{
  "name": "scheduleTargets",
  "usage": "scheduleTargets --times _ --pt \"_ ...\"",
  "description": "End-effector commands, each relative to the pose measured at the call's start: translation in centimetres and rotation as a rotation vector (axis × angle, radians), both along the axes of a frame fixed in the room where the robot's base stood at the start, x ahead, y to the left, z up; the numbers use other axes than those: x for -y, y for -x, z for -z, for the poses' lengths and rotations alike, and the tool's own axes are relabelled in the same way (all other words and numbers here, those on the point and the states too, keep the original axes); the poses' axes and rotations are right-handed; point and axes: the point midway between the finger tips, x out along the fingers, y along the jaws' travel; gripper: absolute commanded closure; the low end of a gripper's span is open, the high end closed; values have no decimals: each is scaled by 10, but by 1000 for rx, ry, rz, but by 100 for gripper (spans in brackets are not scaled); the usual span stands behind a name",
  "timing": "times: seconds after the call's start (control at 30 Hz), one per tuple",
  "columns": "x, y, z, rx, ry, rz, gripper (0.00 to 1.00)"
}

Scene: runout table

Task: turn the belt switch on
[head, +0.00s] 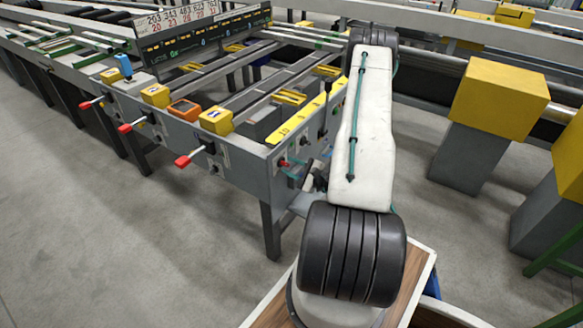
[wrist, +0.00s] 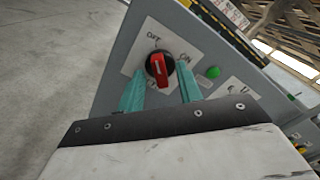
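The belt switch (wrist: 159,67) is a red knob with a dark surround on a white plate (wrist: 136,62), on the grey end panel of the table. OFF is printed above it and ON to its upper right. Its red grip stands about upright in the wrist view, with a pale mark on it; I cannot tell for sure which label it points to. My gripper (wrist: 161,74) is open, one teal finger on each side of the knob; contact is not clear. In the head view the switch (head: 283,162) shows small and red, with a teal finger beside it.
A green button (wrist: 213,72) and another white-plated control (wrist: 241,91) sit right of the switch. Red-handled levers (head: 189,160) stick out along the table's front. Yellow blocks on grey posts (head: 490,110) stand at right. The floor at left is clear.

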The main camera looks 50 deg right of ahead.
Motion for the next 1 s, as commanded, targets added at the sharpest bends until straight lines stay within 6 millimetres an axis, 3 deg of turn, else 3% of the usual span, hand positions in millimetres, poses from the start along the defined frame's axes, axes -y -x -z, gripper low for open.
scheduleTargets --times 0.27,0.4,0.73,1.0 --pt "0 -2 0 1 0 1 65" --pt "0 -2 0 0 0 0 100" --pt "0 -2 0 -2 -20 1 100" --pt "0 -2 0 -13 -152 1 100"
